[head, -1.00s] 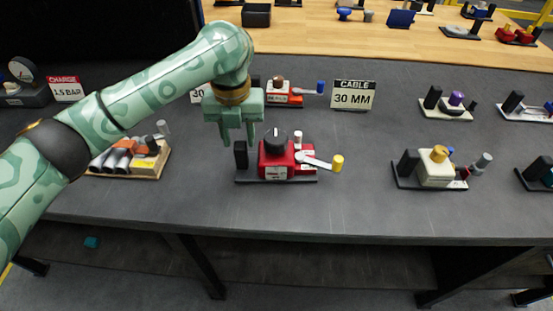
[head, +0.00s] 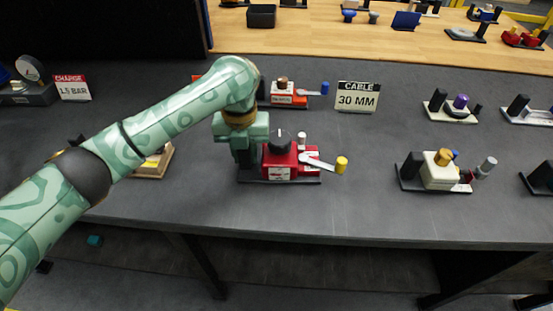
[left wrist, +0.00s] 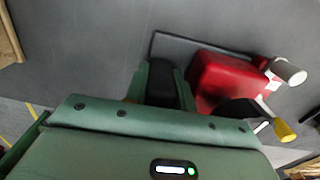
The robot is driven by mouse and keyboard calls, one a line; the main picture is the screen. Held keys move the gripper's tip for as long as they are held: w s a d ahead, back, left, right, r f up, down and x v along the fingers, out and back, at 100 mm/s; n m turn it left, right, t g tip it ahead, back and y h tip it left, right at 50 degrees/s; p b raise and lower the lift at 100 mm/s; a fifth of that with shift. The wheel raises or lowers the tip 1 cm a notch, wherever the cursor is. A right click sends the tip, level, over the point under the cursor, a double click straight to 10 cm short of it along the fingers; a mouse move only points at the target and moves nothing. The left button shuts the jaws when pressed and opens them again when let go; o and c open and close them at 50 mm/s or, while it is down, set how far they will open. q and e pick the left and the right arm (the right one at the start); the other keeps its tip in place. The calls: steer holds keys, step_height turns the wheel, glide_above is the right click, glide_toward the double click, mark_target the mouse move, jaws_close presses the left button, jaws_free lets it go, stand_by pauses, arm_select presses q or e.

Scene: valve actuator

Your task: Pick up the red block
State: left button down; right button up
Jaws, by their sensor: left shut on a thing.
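The red block (head: 277,164) sits on a dark base plate (head: 300,181) on the grey bench, with a black knob on top and a pale lever with a yellow tip (head: 341,165) at its right. It also shows in the left wrist view (left wrist: 228,76). My left gripper (head: 246,157) is down at the plate's left end, beside the red block. Its fingers are shut on the black upright post (left wrist: 161,84), which they mostly hide in the head view. My right gripper is in neither view.
A white sign reading CABLE 30 MM (head: 357,97) and an orange-red device (head: 287,95) stand behind. A cream device (head: 439,171) stands to the right, with clear bench between. A wooden tray (head: 154,163) lies left, partly behind my arm. The bench's front edge is close.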

arm_select(q)
step_height(320, 180, up, 8)
steer(key=shift+r, duration=0.2)
steer(key=shift+f, duration=3.8)
steer(key=shift+f, duration=0.55)
